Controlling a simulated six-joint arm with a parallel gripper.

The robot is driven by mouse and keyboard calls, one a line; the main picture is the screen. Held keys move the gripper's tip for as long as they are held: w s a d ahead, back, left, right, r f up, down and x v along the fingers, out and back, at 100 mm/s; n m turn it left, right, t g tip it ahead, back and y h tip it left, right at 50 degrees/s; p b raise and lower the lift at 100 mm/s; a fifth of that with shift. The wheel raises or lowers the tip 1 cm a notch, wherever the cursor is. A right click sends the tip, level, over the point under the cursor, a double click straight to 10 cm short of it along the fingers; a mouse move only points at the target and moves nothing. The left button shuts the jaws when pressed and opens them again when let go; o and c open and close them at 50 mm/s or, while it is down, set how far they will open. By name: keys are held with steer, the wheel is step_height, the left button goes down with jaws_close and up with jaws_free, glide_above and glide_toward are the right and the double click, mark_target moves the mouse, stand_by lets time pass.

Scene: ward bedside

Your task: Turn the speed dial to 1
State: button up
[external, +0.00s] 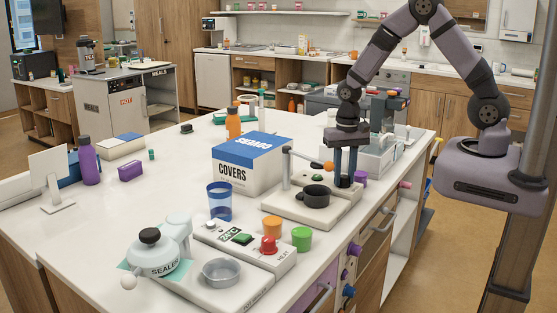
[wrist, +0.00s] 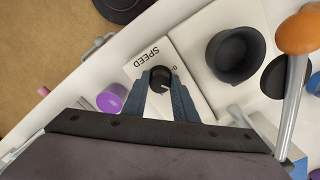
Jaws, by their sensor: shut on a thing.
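The speed dial (wrist: 159,75) is a small black knob on a white plate (wrist: 195,25); SPEED is printed upside down beside it in the wrist view. The dial's pointer direction is not clear.
A black cup (external: 315,195) stands on the same base, beside a lever arm with an orange knob (external: 328,167). A purple cup (wrist: 112,98) stands close to my fingers. The blue-and-white covers box (external: 247,165) and the sealer (external: 163,252) are to the left.

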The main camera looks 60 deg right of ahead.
mark_target(344, 176)
steer(key=shift+w+m, duration=0.1)
steer(key=shift+m, duration=0.2)
steer(key=o, duration=1)
steer(key=shift+o, duration=0.2)
steer(key=shift+r, duration=0.15)
steer(key=shift+r+b, duration=1)
steer(key=shift+r, duration=2.55)
